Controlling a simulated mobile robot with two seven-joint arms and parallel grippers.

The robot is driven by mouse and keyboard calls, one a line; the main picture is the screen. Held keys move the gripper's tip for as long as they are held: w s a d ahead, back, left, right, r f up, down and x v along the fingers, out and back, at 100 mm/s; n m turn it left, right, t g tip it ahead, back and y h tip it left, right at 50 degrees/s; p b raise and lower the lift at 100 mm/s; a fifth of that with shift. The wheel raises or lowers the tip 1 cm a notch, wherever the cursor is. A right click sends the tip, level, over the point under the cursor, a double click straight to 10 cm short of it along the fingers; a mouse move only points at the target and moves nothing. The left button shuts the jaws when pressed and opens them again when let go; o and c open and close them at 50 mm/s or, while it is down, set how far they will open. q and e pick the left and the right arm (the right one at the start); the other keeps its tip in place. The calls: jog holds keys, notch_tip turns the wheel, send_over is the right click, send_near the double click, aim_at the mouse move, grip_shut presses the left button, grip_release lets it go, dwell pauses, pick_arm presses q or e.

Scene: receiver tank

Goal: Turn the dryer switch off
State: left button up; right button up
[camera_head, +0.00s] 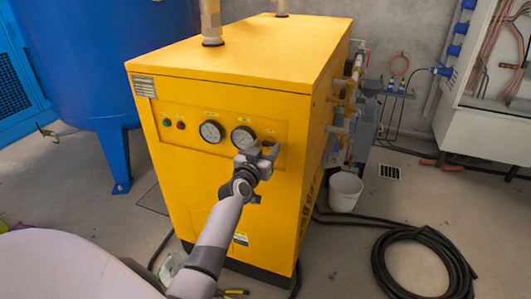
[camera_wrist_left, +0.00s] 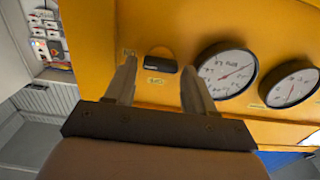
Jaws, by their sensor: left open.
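The dryer is a yellow cabinet (camera_head: 220,80) with a front control panel. The dryer switch (camera_wrist_left: 160,66) is a small black knob on the panel, beside a label. In the left wrist view it shows between and beyond my finger tips. My left gripper (camera_head: 262,152) is open at the panel's right end, and its fingers (camera_wrist_left: 158,74) stand one on each side of the switch. I cannot tell whether they touch it. In the head view my gripper largely hides the switch. My right gripper is not in view.
Two round gauges (camera_head: 211,131) (camera_head: 243,137) sit left of my gripper, with a green and a red button (camera_head: 180,125) further left. A blue tank (camera_head: 110,60) stands left. A white bucket (camera_head: 345,190) and black hose (camera_head: 425,262) lie on the floor at right.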

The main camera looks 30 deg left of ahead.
pick_arm(q)
jog(key=shift+w+a, duration=0.1)
jog(key=shift+w, duration=0.2)
jog(key=shift+c, duration=0.3)
jog(key=c, duration=0.7)
